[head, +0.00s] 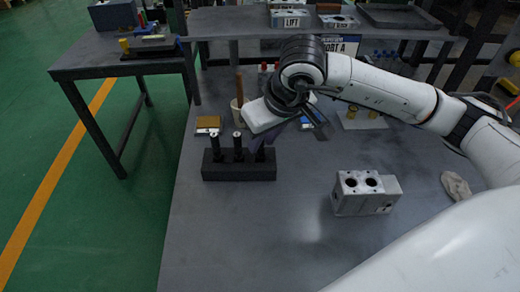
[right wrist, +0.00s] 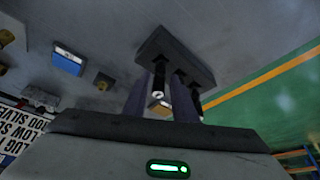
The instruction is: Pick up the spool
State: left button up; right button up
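A dark rack (head: 240,171) stands on the grey table and holds upright dark spools. Two spools, the left one (head: 217,146) and the middle one (head: 238,147), show clearly in the head view. The right-hand spool is mostly hidden by my right gripper (head: 262,143), which points down over that end of the rack. In the right wrist view, the rack (right wrist: 165,47) lies beyond my right gripper's fingers (right wrist: 161,95). The fingers stand apart, with a spool end (right wrist: 158,97) between them; contact is not clear. My left gripper is not in view.
A grey valve block (head: 358,195) with two bores sits right of the rack. Behind the rack are a brown-topped block (head: 208,124) and a pale cup (head: 237,113). A cloth (head: 456,186) lies at the right. The table front is clear.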

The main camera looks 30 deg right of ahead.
aim_at(260, 152)
jog(key=x, duration=0.3)
jog(key=shift+f, duration=0.3)
jog(key=shift+r, duration=0.1)
grip_shut()
